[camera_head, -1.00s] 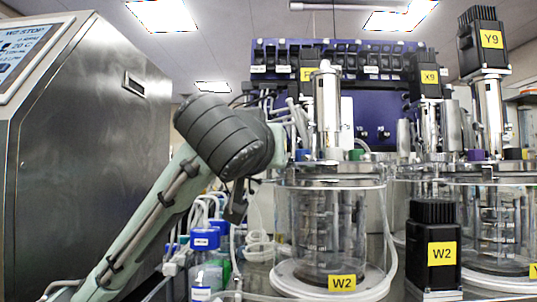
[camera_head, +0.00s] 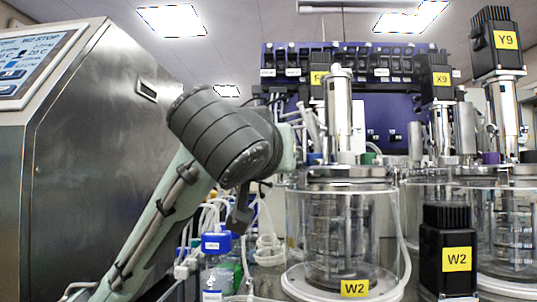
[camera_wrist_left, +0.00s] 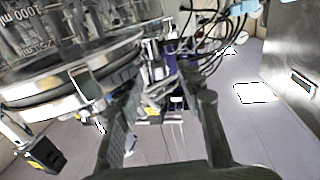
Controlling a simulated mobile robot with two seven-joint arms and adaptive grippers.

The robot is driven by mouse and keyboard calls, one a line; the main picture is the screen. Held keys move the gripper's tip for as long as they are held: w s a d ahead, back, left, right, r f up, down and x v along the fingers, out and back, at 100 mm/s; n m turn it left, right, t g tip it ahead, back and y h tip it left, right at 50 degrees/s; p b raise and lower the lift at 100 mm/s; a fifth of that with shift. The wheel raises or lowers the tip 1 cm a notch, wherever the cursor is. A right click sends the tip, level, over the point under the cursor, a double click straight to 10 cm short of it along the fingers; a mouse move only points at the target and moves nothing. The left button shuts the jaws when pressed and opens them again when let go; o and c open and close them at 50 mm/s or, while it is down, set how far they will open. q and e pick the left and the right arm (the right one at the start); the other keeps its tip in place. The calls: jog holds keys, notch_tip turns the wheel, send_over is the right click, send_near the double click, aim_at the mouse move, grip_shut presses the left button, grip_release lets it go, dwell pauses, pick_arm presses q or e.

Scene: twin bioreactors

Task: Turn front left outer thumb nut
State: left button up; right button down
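The glass bioreactor vessel labelled W2 (camera_head: 345,225) stands right of my left arm in the head view, with a metal head plate (camera_head: 350,178) on top. In the left wrist view its glass and metal rim (camera_wrist_left: 75,85) appear tilted at upper left, close to the left finger. I cannot pick out the front left outer thumb nut. My left gripper (camera_wrist_left: 158,85) shows two dark fingers spread apart with nothing between them. In the head view the gripper is mostly hidden behind my wrist, left of the head plate. My right gripper is not in view.
A black motor block labelled W2 (camera_head: 447,250) stands in front of the vessels. A second vessel (camera_head: 515,225) is at right. A blue-capped bottle (camera_head: 217,245) and tubes stand below my arm. A steel cabinet with a screen (camera_head: 85,150) fills the left.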

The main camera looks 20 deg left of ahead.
pick_arm(q)
jog(key=s+d, duration=0.1)
jog(key=s, duration=0.8)
jog(key=shift+d, duration=0.1)
dwell(0.4)
